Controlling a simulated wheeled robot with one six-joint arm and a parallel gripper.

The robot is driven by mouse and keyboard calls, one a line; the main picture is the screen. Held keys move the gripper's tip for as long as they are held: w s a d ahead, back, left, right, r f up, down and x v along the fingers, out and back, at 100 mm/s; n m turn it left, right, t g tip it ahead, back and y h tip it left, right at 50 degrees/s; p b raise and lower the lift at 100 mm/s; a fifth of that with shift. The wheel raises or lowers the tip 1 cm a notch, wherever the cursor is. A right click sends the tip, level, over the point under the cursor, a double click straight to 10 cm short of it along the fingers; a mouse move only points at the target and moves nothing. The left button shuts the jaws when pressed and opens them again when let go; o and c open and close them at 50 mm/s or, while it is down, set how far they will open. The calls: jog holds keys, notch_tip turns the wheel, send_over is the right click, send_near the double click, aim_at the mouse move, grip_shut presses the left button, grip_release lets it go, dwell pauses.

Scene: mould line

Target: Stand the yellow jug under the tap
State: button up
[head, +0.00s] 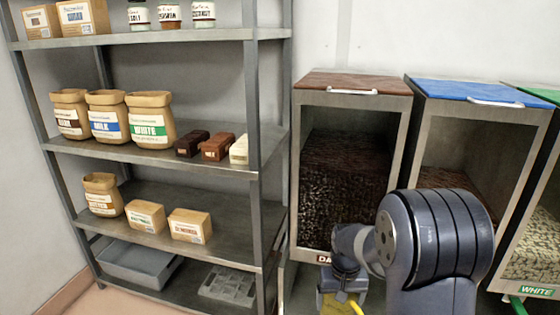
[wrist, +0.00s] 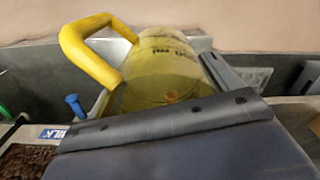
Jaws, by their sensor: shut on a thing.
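The yellow jug (head: 338,303) is at the bottom edge of the head view, mostly cut off, just below my gripper (head: 343,284). In the wrist view the jug (wrist: 165,72) is see-through yellow with a thick yellow handle (wrist: 88,52) toward the upper left. My gripper is shut on the jug's body. A grey finger covers the jug's near side in the wrist view. A small round orange-brown spot shows inside or through the jug. I cannot make out the tap in either view.
A bin with a brown lid (head: 345,84) and a bin with a blue lid (head: 480,92) stand behind my arm. A bin labelled WHITE (head: 535,250) is at the right. A metal shelf (head: 160,153) with bags and boxes stands at the left.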

notch_tip(320, 180, up, 18)
jog(key=s+p, duration=0.1)
jog(key=p, duration=2.2)
jog(key=shift+s+p, duration=0.35)
jog(key=shift+s, duration=0.05)
jog(key=shift+f, duration=0.1)
